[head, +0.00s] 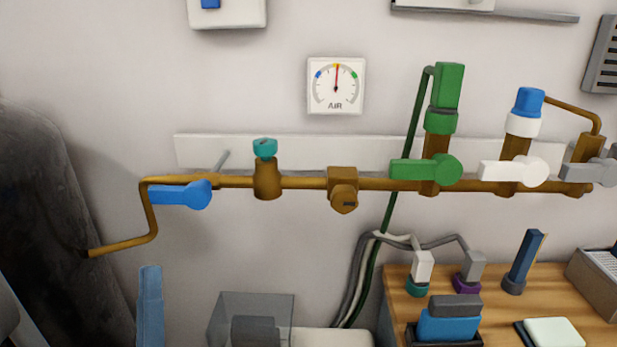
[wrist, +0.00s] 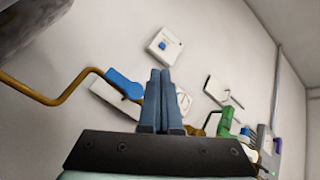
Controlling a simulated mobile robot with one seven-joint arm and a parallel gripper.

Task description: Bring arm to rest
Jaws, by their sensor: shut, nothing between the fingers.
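My gripper (wrist: 160,74) is shut in the wrist view, its two blue-grey fingers together and nothing between them. The fingers point up toward the wall. In the wrist view, the brown pipe (wrist: 50,100) and its blue valve handle (wrist: 123,84) show to the left of and behind the fingers. A narrow blue upright shape (head: 150,305) at the bottom left of the head view looks like my fingers, below the blue valve handle (head: 181,194) and apart from it. The fingers hide part of the wall and pipe in the wrist view.
The brown pipe (head: 300,182) runs along the wall with a teal-topped valve (head: 265,168), a green valve (head: 427,170) and a white valve (head: 515,171). An AIR gauge (head: 336,86) hangs above. A wooden bench (head: 394,290) with burners and boxes stands lower right. A clear box (head: 262,305) is lower middle.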

